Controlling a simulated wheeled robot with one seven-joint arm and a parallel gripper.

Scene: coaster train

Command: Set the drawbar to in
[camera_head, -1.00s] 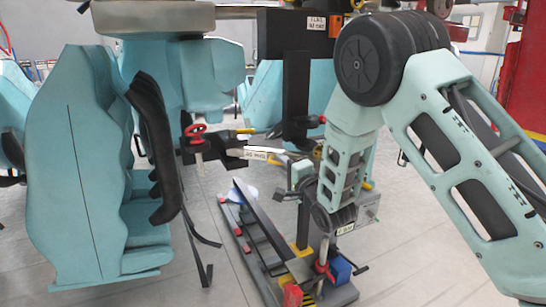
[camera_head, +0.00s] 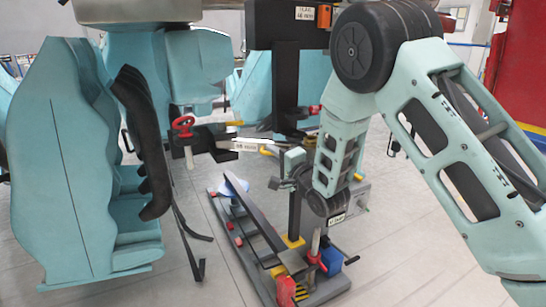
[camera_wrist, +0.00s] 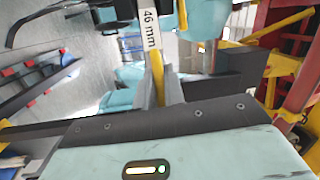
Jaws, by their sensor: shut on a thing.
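The drawbar is a bar with a white label (camera_head: 242,145) and a yellow grip (camera_head: 268,150), left of my wrist in the head view. In the wrist view the yellow grip (camera_wrist: 157,72) sits between the fingers, and the label (camera_wrist: 150,27) above it reads 46 mm. My gripper (camera_wrist: 160,88) is shut on the yellow grip; the head view shows the gripper (camera_head: 276,154) from the side, small and partly hidden. The bar's inner end is hard to make out.
Teal train seats (camera_head: 70,170) with a black restraint (camera_head: 145,150) stand at left. A red handwheel (camera_head: 183,124) is near the bar. A black post (camera_head: 286,85) rises behind. A floor rack (camera_head: 255,230) with a red lever (camera_head: 315,255) lies below. Grey floor is open at lower left.

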